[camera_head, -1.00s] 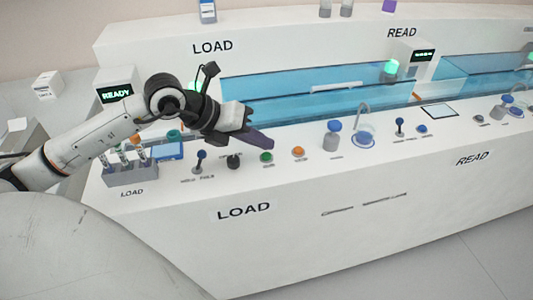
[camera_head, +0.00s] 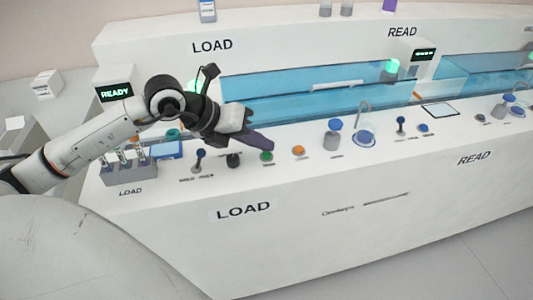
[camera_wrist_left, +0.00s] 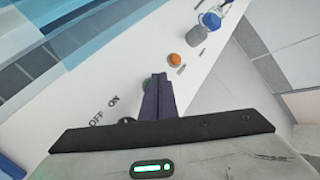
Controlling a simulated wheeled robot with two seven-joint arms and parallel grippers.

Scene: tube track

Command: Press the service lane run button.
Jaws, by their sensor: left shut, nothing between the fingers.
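A green button (camera_head: 267,156) sits on the white console's ledge at the LOAD station. An orange button (camera_head: 299,150) is to its right, and a black knob (camera_head: 233,160) is to its left.
A blue-capped bottle (camera_head: 333,134) and a basin with a tap (camera_head: 364,138) are to the right. A blue glazed channel (camera_head: 300,82) runs behind. The console front is clear.

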